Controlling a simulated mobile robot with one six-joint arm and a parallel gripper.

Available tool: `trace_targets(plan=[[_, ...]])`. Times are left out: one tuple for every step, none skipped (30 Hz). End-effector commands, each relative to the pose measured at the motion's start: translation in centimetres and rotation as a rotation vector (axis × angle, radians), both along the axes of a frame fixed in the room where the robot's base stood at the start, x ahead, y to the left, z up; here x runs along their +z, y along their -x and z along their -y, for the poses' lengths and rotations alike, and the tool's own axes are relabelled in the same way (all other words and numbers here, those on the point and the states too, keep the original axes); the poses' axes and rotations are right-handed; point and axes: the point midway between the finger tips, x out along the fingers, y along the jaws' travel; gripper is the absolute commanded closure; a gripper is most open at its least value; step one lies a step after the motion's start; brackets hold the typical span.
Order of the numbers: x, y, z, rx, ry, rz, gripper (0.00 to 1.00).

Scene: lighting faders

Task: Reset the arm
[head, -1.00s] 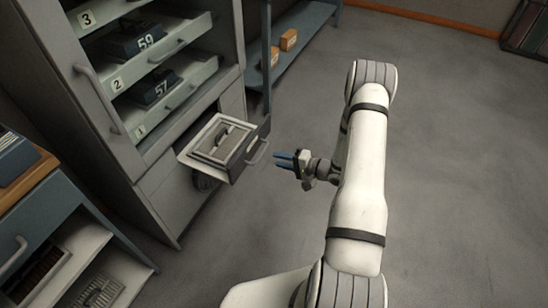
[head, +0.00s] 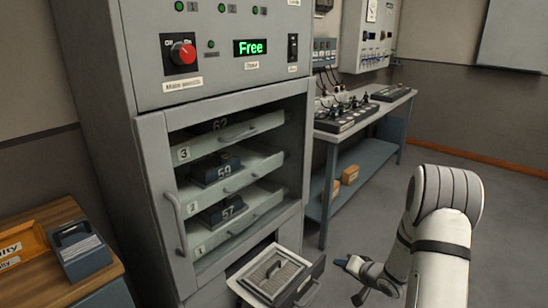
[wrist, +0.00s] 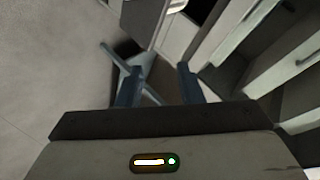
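My arm (head: 440,235) is at the lower right of the head view, bent down. My gripper (head: 345,263) shows at its end, right of the pulled-out bottom drawer and apart from it. In the wrist view my gripper (wrist: 158,88) has its two blue-grey fingers spread, with nothing held between them.
Cabinet shelves hold dark units marked 57 (head: 222,212), 59 (head: 214,168) and 62. Above are a red main switch (head: 183,54) and a green "Free" display (head: 250,47). A wooden-topped desk (head: 45,225) stands left, a workbench (head: 375,110) behind. Floor at right is clear.

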Motion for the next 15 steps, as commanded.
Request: trace_targets(plan=[[3.7, -0.3, 0.3, -0.014, 0.090, 0.008, 0.67], [5.1, -0.2, 0.5, -0.025, 0.139, 0.005, 0.67], [7.0, -0.1, 0.8, -0.038, 0.205, 0.000, 0.67], [8.4, 0.1, 1.0, -0.049, 0.252, -0.007, 0.67], [9.8, 0.4, 1.2, -0.057, 0.298, -0.015, 0.67], [11.7, 0.9, 1.4, -0.069, 0.354, -0.027, 0.67], [13.1, 1.3, 1.6, -0.076, 0.394, -0.038, 0.67], [14.5, 1.8, 1.7, -0.083, 0.431, -0.051, 0.67], [16.3, 2.7, 1.7, -0.090, 0.479, -0.071, 0.67], [17.6, 3.3, 1.7, -0.095, 0.512, -0.085, 0.67], [19.0, 4.1, 1.7, -0.098, 0.543, -0.102, 0.67], [20.6, 5.2, 1.6, -0.100, 0.579, -0.127, 0.67], [21.9, 6.1, 1.6, -0.101, 0.604, -0.147, 0.67], [23.0, 7.0, 1.4, -0.099, 0.628, -0.166, 0.67], [24.6, 8.4, 1.1, -0.096, 0.654, -0.195, 0.67]])
